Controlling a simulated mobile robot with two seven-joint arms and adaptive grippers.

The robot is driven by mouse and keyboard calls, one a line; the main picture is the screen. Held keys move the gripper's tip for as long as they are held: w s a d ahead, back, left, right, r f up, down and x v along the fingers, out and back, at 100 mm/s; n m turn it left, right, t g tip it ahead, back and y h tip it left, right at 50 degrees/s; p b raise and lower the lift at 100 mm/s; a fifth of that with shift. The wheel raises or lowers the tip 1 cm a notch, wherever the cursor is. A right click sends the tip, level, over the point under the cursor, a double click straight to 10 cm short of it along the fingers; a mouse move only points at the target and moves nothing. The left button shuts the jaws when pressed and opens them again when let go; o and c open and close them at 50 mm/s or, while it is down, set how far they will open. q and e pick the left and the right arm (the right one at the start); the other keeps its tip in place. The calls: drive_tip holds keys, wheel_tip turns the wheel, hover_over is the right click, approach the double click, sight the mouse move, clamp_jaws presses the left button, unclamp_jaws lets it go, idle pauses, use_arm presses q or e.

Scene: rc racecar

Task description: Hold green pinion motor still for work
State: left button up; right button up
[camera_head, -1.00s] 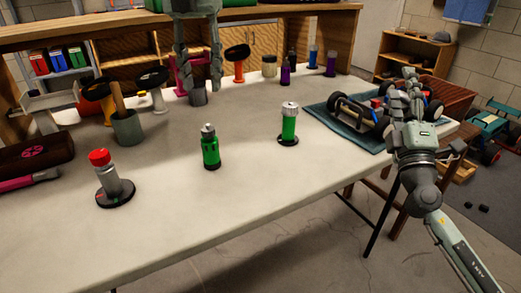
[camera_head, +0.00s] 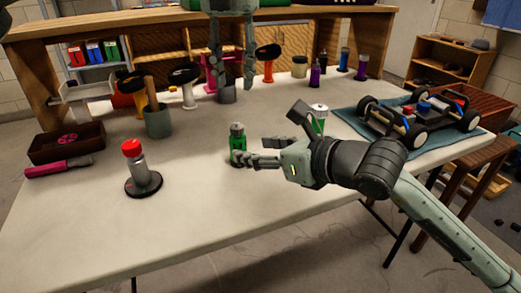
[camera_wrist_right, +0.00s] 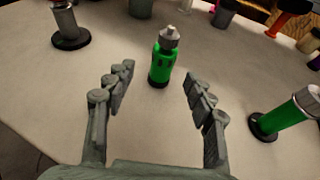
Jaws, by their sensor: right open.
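The green motor (camera_head: 237,135) with a grey stepped tip stands upright on the table, and it also shows in the right wrist view (camera_wrist_right: 161,65). My right gripper (camera_head: 252,155) reaches in low from the right, in front of the motor's lower part in the head view. In the wrist view my right gripper (camera_wrist_right: 158,78) is open, with the motor ahead between the lines of its two fingers and no finger seen closed on it. My left gripper (camera_head: 232,85) hangs at the back, fingers apart and pointing down, in front of a grey cup (camera_head: 227,96).
A second green cylinder (camera_wrist_right: 288,115) with a silver cap stands right of the motor, partly hidden by my right arm in the head view. A red-capped grey cylinder (camera_head: 136,165) stands at left. A car chassis (camera_head: 420,115) sits on a blue mat at right. The front table is clear.

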sight(243, 148)
drive_tip(key=shift+w+f, duration=0.15)
drive_tip(key=shift+f, duration=0.05)
drive_tip(key=shift+w+a+f+h, duration=0.1)
drive_tip(key=shift+w+f+h, duration=0.05)
drive_tip(key=shift+w+h, duration=0.15)
drive_tip(key=x, duration=0.6)
drive_tip(key=shift+w+a+f, duration=0.1)
drive_tip(key=shift+w+a, duration=0.15)
drive_tip(key=shift+a, duration=0.05)
drive_tip(key=shift+c, duration=0.2)
